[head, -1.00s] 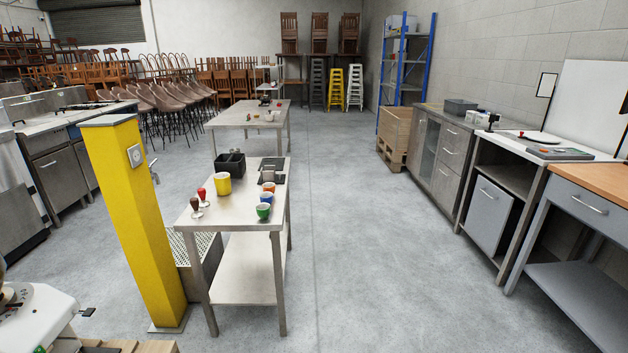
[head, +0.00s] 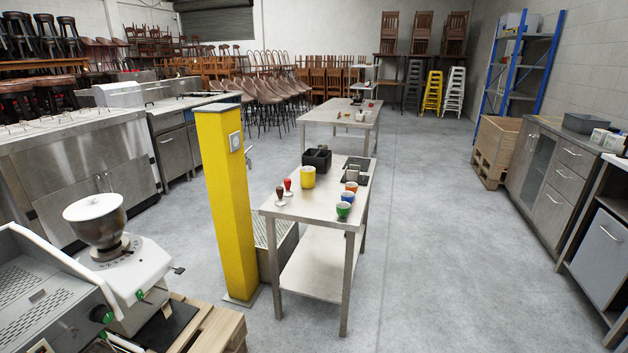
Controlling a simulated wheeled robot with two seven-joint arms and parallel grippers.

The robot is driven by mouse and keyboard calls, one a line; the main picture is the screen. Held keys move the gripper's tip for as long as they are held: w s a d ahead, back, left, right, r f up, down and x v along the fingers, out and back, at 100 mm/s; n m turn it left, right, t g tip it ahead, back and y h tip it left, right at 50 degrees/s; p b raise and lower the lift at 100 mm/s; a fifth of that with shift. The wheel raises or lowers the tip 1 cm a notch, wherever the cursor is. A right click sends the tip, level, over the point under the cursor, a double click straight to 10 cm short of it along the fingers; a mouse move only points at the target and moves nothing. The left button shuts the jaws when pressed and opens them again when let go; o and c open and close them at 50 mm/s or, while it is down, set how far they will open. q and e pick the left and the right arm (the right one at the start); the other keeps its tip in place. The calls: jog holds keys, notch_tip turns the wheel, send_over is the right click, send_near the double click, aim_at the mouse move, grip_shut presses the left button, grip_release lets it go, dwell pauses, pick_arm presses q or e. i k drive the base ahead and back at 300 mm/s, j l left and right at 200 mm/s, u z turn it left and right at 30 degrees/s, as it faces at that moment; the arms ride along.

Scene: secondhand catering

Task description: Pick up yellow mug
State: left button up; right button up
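A yellow mug (head: 308,177) stands upright on the near steel table (head: 318,207), toward its back left, just in front of a black box (head: 317,158). Green (head: 343,210), blue (head: 348,197) and orange (head: 351,186) cups stand along the table's right side. Two tampers, one brown (head: 280,196) and one red (head: 288,187), stand at the left edge. Neither of my grippers is in view. The mug is some distance ahead of me.
A yellow post (head: 226,200) stands left of the near table. A coffee grinder (head: 100,232) and a machine (head: 45,300) stand at the lower left. Open floor (head: 440,260) lies right of the table, up to the cabinets (head: 555,180). A second steel table (head: 335,117) stands behind.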

aim_at(307, 174)
jog(key=i+l+z, duration=0.35)
jog(key=i+z, duration=0.3)
jog(key=i, duration=0.2)
jog(key=i+l+z, duration=0.15)
jog(key=i+z, duration=0.15)
jog(key=i, duration=1.2)
jog(key=i+l+u, duration=0.1)
jog(key=i+u, duration=0.3)
jog(key=i+l+u, duration=0.2)
jog(key=i+u, duration=0.25)
jog(key=i+l+u, duration=0.4)
